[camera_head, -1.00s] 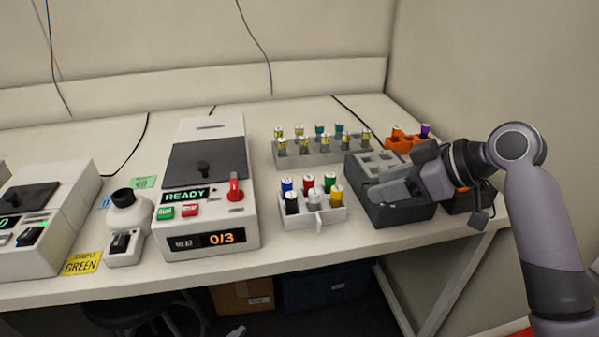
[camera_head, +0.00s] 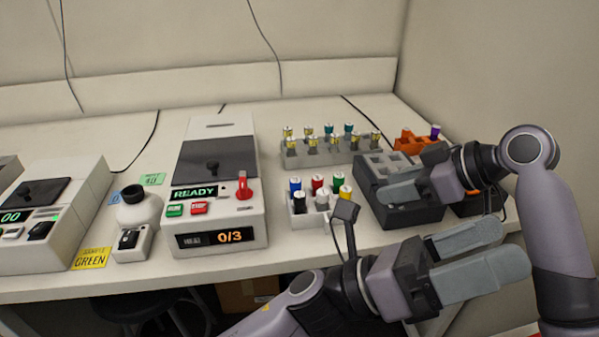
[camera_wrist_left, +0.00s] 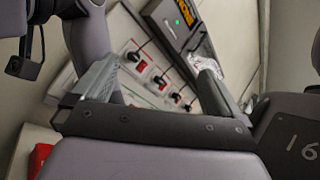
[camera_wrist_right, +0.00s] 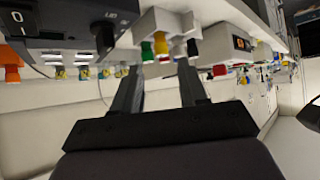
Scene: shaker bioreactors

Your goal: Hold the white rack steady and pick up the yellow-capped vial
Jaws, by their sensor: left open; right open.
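The white rack (camera_head: 306,222) stands on the bench left of the grey block. It holds several capped vials. The yellow-capped vial (camera_head: 346,191) sits upright at its right side. In the right wrist view, the rack (camera_wrist_right: 167,20) and yellow cap (camera_wrist_right: 163,46) appear upside down beyond the fingertips. My right gripper (camera_head: 390,190) is open and empty over the grey block, right of the rack and apart from it. My left gripper (camera_head: 508,246) is open and empty in front of the bench's front edge, its fingers pointing right, away from the rack.
The grey block (camera_head: 402,215) stands close right of the white rack. A grey rack of vials (camera_head: 318,156) is behind it, and a machine reading READY (camera_head: 215,218) is on the left. An orange rack (camera_head: 410,144) stands at the back right.

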